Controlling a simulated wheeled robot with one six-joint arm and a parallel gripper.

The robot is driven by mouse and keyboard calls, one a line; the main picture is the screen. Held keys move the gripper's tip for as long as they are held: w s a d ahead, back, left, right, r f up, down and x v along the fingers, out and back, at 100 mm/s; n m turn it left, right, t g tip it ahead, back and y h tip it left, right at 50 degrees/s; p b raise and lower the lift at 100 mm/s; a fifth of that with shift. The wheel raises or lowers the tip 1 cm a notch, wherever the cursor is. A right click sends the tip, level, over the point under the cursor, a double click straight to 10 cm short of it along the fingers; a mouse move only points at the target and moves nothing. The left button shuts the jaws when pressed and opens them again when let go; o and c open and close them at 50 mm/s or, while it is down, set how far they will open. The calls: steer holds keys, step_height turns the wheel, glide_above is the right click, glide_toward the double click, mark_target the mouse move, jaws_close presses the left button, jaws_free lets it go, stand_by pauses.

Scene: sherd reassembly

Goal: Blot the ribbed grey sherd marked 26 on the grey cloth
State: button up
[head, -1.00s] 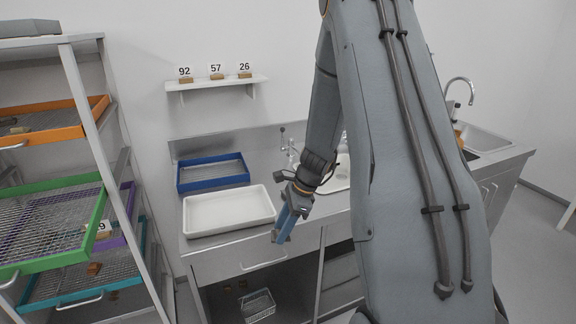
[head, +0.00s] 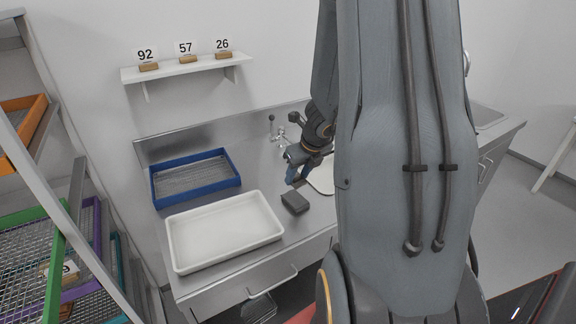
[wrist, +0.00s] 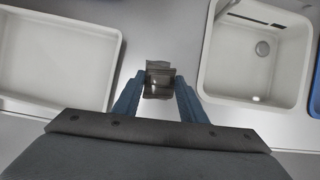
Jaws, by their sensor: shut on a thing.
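My gripper (head: 291,180) is low over the steel counter, between the white tray and the sink; its blue fingers also show in the wrist view (wrist: 159,92). It is shut on a small dark grey-brown sherd (wrist: 159,78), which shows between the fingertips in the wrist view. No number can be read on it, and the head view does not show it clearly. The grey cloth (head: 295,202) appears as a dark folded pad on the counter, just in front of my gripper in the head view.
The white tray (head: 172,246) lies left of the cloth, with a blue mesh tray (head: 157,199) behind it. The sink (wrist: 212,75) is on the other side. A wall shelf (head: 130,76) holds labels 92, 57 and 26. A rack with coloured trays stands at left.

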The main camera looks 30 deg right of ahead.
mark_target(294, 197)
steer(key=shift+b+x, duration=0.85)
steer(key=shift+b, duration=0.15)
steer(key=f+b, duration=0.4)
steer(key=b, duration=0.1)
steer(key=shift+s+f, duration=0.25)
steer(key=shift+f, duration=0.05)
steer(key=shift+f+b, duration=0.45)
steer(key=shift+b, duration=0.05)
stand_by(1.6)
steer(key=shift+r, duration=0.1)
step_height(294, 197, up, 7)
steer(key=p, duration=0.8)
stand_by(0.6)
